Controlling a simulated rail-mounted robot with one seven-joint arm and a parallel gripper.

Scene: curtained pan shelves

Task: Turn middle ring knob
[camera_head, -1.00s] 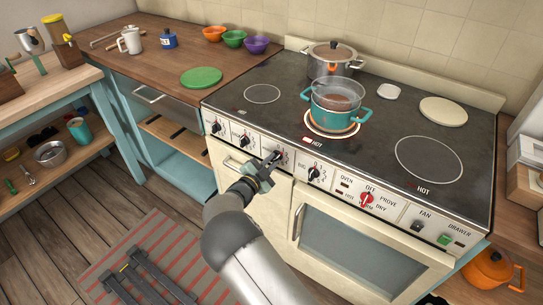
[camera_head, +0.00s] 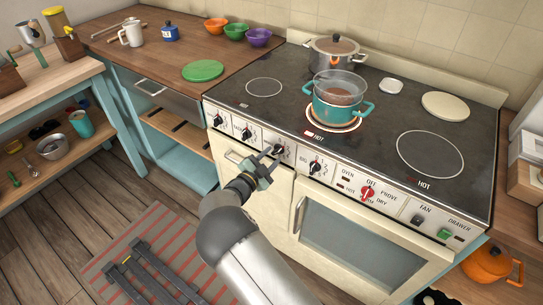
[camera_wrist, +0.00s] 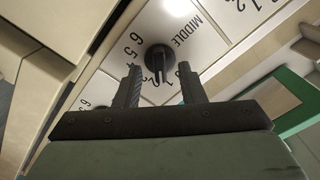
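The middle ring knob (camera_wrist: 158,58) is black, under the printed word MIDDLE in the wrist view, with its pointer bar toward the low numbers. My gripper (camera_wrist: 159,72) is open, with one finger on each side of the knob's bar and a visible gap on both sides. In the head view my gripper (camera_head: 268,160) is at the stove's front panel, partly hiding this knob (camera_head: 277,150). The middle ring (camera_head: 318,126) is pale with a reddish edge. A teal pot (camera_head: 337,108) with a glass lid stands on it.
Other black knobs (camera_head: 315,167) and a red oven knob (camera_head: 367,193) line the panel. The oven door handle (camera_head: 299,214) sticks out below. A steel pot (camera_head: 334,62) stands at the back. The floor mat (camera_head: 185,250) holds a dark rack.

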